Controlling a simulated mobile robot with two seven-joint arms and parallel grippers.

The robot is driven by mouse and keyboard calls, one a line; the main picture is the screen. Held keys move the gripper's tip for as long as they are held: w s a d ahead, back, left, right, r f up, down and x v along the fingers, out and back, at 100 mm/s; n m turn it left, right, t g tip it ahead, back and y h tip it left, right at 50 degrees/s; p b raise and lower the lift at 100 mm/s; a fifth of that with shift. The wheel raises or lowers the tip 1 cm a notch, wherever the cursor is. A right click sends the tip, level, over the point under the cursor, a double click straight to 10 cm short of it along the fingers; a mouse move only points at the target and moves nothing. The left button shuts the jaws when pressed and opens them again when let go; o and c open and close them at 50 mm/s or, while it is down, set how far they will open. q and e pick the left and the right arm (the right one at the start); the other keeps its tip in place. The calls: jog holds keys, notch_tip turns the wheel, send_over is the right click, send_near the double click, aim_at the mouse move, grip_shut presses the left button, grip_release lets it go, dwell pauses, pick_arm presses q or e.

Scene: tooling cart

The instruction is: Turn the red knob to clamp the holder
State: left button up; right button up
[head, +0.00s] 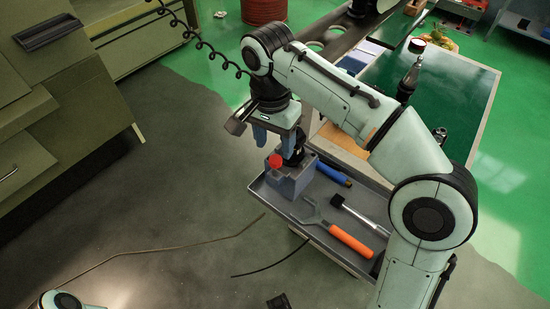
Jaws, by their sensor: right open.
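The red knob (275,161) sits on the left side of a grey clamping block (289,184) at the left end of the cart's tray. A black holder (317,160) stands in the block, partly hidden behind my gripper. My right gripper (275,145) points down just above the knob, with its two blue fingers apart and nothing seen between them. One finger overlaps the black holder in the picture; I cannot tell whether it touches. Only a piece of my left arm shows at the bottom left edge; its gripper is not seen.
A green-topped table (455,95) stands behind. Olive cabinets (50,110) are at the left. A coiled black cable (215,54) hangs near my right wrist.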

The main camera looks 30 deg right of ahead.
aim_at(275, 159)
pick_arm(q)
jog(key=shift+w+f+b, duration=0.25)
jog(key=shift+f+b, duration=0.35)
pick_arm(e)
jog(key=shift+f, duration=2.3)
jog(key=c, duration=1.1)
jog(key=shift+o, duration=0.2)
